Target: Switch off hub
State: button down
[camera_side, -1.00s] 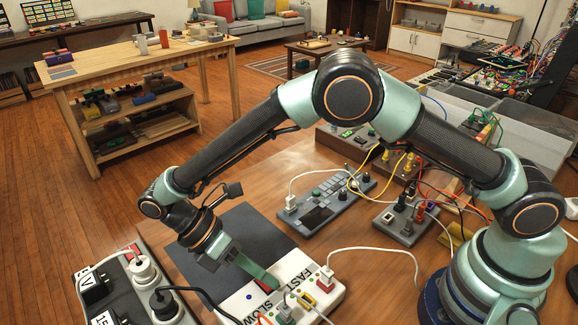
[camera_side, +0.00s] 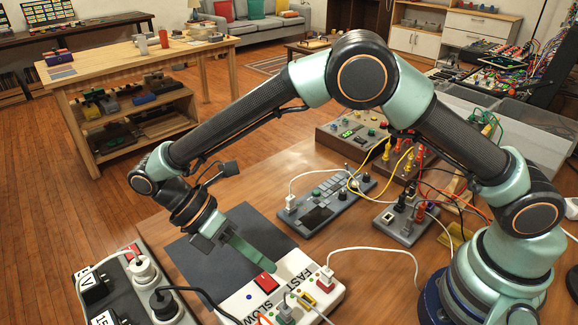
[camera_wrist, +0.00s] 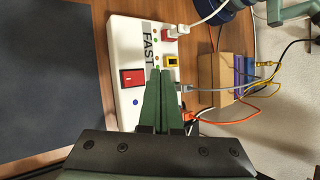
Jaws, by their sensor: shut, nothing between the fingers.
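The white hub (camera_side: 240,300) lies on the wooden table, lettered FAST and SLOW, with cables plugged into its right side. It also shows in the wrist view (camera_wrist: 120,50). Its red rocker switch (camera_side: 265,282) is uncovered; in the wrist view the switch (camera_wrist: 133,79) is left of my fingers. I cannot tell which way it is tipped. My gripper (camera_side: 274,269) is shut and empty, its green fingers angled down over the hub beside the switch. In the wrist view the fingertips (camera_wrist: 158,70) overlap the hub between the switch and the plugs. Contact cannot be judged.
A dark mat (camera_side: 215,250) lies behind the hub. A dark power strip (camera_side: 130,290) with plugs stands at left. A grey keypad unit (camera_side: 325,208) and a small grey box (camera_side: 400,222) stand farther back. A white cable (camera_side: 385,251) arches from the hub rightward.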

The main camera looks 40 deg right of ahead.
jog(key=shift+w+r, duration=0.15)
jog(key=shift+r, duration=1)
jog(key=w+d+r+m+t+y, duration=0.3)
jog(key=d+r+m+t+y, duration=0.2)
jog(key=d+r+m, duration=0.45)
jog(key=s+d+r+m+t, duration=0.2)
jog(key=d+m+t, duration=0.1)
jog(key=d, duration=0.4)
jog(key=s+d+r+m+t, duration=0.1)
jog(key=d+m+t, duration=0.3)
jog(key=d, duration=0.3)
jog(key=shift+s+r+m, duration=0.4)
jog(key=shift+m, duration=0.15)
